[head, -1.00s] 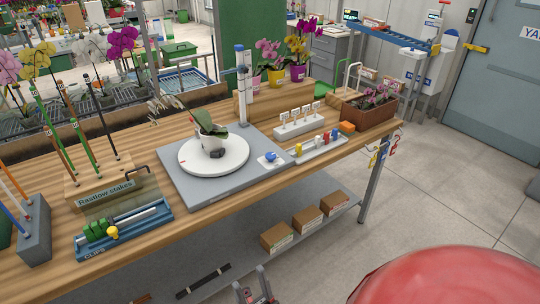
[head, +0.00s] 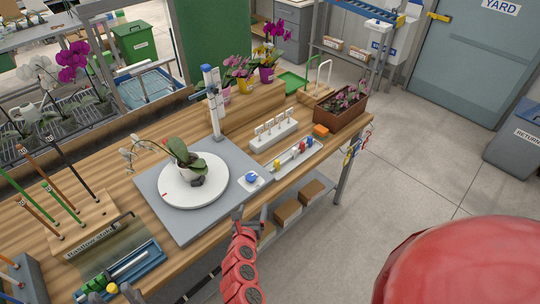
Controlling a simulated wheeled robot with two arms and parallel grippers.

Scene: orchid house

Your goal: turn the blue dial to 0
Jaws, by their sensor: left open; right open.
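The blue dial (head: 252,178) sits on a small white plate at the right corner of the grey base board (head: 222,203). Its pointer and numbers are too small to read. A round white turntable (head: 215,196) lies on the board, with a potted orchid (head: 187,160) on it. My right gripper (head: 249,220) is open and empty, in front of the table's front edge, below the dial in the picture and apart from it. My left gripper (head: 131,292) barely shows at the bottom edge, open, by the clips tray.
A post (head: 214,105) stands at the board's back corner. A white label rack (head: 273,137) and a strip of coloured pegs (head: 297,154) lie right of the dial. The stakes block (head: 75,225) and blue clips tray (head: 125,270) are at left. Boxes (head: 288,212) sit on the lower shelf.

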